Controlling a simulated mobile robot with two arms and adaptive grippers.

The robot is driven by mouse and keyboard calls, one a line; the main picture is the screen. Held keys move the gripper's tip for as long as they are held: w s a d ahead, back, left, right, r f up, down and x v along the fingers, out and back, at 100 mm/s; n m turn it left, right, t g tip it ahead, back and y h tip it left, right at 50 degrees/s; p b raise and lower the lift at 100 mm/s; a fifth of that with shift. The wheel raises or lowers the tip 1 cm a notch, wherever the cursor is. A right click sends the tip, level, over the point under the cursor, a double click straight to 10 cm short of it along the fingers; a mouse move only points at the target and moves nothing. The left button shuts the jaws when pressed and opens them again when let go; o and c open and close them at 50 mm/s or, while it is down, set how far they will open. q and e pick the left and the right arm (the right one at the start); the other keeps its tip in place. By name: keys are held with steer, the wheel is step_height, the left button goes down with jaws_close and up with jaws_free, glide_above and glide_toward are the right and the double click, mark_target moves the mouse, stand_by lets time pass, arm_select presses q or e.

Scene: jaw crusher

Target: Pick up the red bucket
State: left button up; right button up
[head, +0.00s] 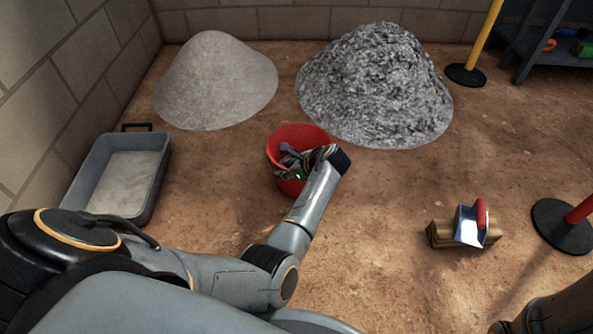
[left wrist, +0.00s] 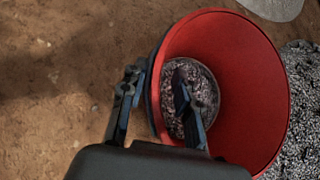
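The red bucket (head: 297,135) stands upright on the dirt floor near the middle of the head view. Dark grey gravel-like material shows at its bottom in the left wrist view, where the bucket (left wrist: 245,70) fills the right half. My left gripper (head: 284,160) is at the bucket's near rim. In the left wrist view my left gripper (left wrist: 155,85) has its fingers apart, one outside the wall and one inside the bucket. A gap shows between the inner finger and the wall. My left forearm hides part of the bucket's near side. My right gripper is not seen.
A grey tray (head: 163,181) with pale powder lies left of the bucket. A pale sand pile (head: 215,80) and a grey gravel pile (head: 375,85) stand behind it.

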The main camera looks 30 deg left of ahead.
arm_select(q)
steer(key=shift+c, duration=0.2)
jaws_close()
steer(key=shift+r, duration=0.15)
